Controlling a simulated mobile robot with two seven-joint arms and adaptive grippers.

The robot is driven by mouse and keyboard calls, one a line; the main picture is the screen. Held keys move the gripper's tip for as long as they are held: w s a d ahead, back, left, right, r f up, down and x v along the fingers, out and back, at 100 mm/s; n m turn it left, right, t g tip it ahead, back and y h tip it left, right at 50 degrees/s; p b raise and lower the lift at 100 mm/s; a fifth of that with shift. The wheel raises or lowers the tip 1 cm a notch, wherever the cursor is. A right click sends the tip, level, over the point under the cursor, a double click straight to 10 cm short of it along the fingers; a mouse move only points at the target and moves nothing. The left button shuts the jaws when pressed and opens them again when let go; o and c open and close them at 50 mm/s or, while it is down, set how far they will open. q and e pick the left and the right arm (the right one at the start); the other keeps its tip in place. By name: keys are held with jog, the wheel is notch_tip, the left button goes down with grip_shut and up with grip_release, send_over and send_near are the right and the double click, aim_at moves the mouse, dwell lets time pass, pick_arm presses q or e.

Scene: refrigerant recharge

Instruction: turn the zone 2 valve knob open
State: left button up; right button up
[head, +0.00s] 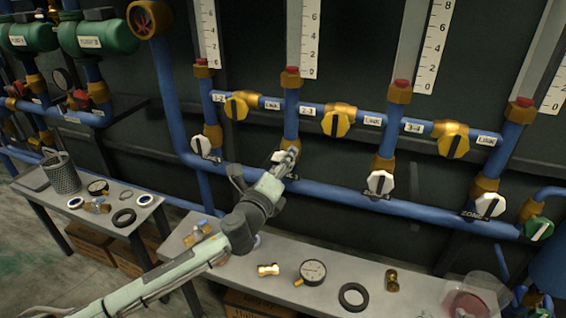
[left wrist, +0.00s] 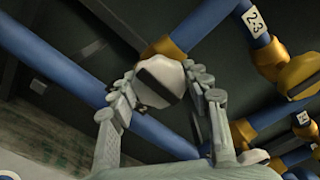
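The zone 2 valve knob (left wrist: 160,84) is white with a dark bar across its face. It shows between the fingertips of my left gripper (left wrist: 160,88) in the left wrist view. The two fingers stand apart on either side of it, very close to its rim; firm contact cannot be told. In the head view my left arm comes in from the lower left and its gripper (head: 284,160) covers most of this knob and part of its label, below the brass fitting on the second riser. My right gripper does not show.
Similar white knobs sit on the neighbouring risers, at the left (head: 202,146) and right (head: 380,183). Yellow link knobs (head: 336,123) are above. The blue lower pipe (head: 330,193) runs behind. A grey bench (head: 240,272) below holds a gauge (head: 311,272) and a black ring (head: 353,297).

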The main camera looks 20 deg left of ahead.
pick_arm(q)
jog(key=c, duration=0.5)
